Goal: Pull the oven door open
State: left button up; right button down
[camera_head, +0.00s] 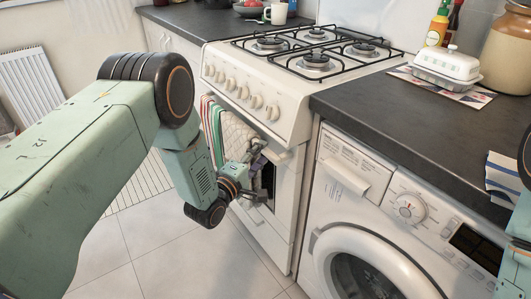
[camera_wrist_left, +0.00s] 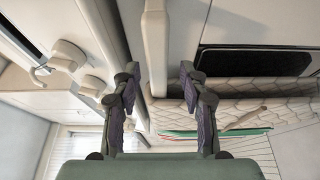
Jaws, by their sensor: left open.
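The white oven door (camera_head: 284,213) is below the cooker's knob panel and appears closed. A quilted towel (camera_head: 237,136) and a striped towel (camera_head: 208,115) hang at its front from the handle. My left gripper (camera_head: 257,178) is in front of the door, beside the quilted towel. In the left wrist view the pale handle bar (camera_wrist_left: 155,45) runs between the two fingers of my open left gripper (camera_wrist_left: 158,75), apart from both. The dark door glass (camera_wrist_left: 258,60) and quilted towel (camera_wrist_left: 245,90) are to its right. My right gripper is out of view.
The cooker top with burners (camera_head: 316,62) is above the door. A washing machine (camera_head: 390,230) stands to the right under a dark counter (camera_head: 420,125). The counter holds a butter dish (camera_head: 447,67) and a jar (camera_head: 508,60). Tiled floor (camera_head: 165,240) is clear in front.

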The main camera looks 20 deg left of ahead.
pick_arm(q)
jog(key=shift+r+b+x, duration=0.2)
jog(key=shift+b+x, duration=0.1)
jog(key=shift+x, duration=0.8)
jog(key=shift+w+f, duration=0.1)
jog(key=shift+w, duration=0.2)
jog(key=shift+c, duration=0.3)
jog(key=shift+s, duration=0.15)
jog(key=c, duration=0.3)
grip_shut()
